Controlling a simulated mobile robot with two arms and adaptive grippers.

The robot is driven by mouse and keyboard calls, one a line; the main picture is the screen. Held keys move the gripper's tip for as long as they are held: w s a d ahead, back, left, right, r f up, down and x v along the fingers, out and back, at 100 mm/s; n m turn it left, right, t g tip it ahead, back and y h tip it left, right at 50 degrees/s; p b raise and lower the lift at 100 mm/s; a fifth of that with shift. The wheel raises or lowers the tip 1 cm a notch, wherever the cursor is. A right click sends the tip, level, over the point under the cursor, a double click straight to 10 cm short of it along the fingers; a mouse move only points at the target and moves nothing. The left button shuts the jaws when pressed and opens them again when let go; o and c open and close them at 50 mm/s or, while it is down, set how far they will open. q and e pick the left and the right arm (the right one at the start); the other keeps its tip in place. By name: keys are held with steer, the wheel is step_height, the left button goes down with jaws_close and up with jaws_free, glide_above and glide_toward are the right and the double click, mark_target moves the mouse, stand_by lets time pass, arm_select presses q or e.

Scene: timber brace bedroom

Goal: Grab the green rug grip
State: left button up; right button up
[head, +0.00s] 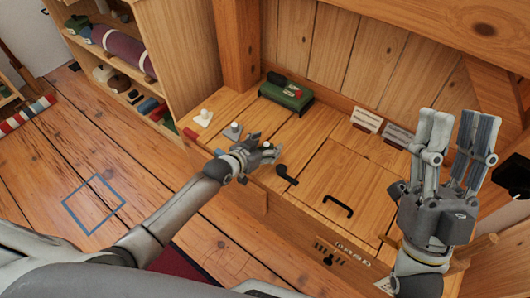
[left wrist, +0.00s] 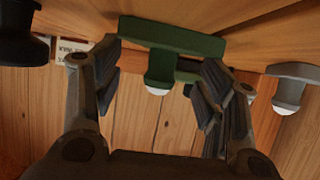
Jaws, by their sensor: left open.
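The green rug grip (left wrist: 170,38) shows in the left wrist view as a wide green base with a short stem and a white round end. It lies between the two fingers of my left gripper (left wrist: 160,85), with gaps on both sides. My left gripper (head: 262,150) is open, low over the wooden top in the head view, where it mostly hides the grip. My right gripper (head: 456,125) is raised at the right, its fingers apart and empty.
A shelf (head: 169,60) stands at left.

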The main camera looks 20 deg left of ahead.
arm_select(q)
steer(key=shift+w, duration=0.2)
steer(key=shift+c, duration=0.4)
steer(key=shift+f, duration=0.1)
steer(key=c, duration=1)
steer(key=shift+c, duration=0.2)
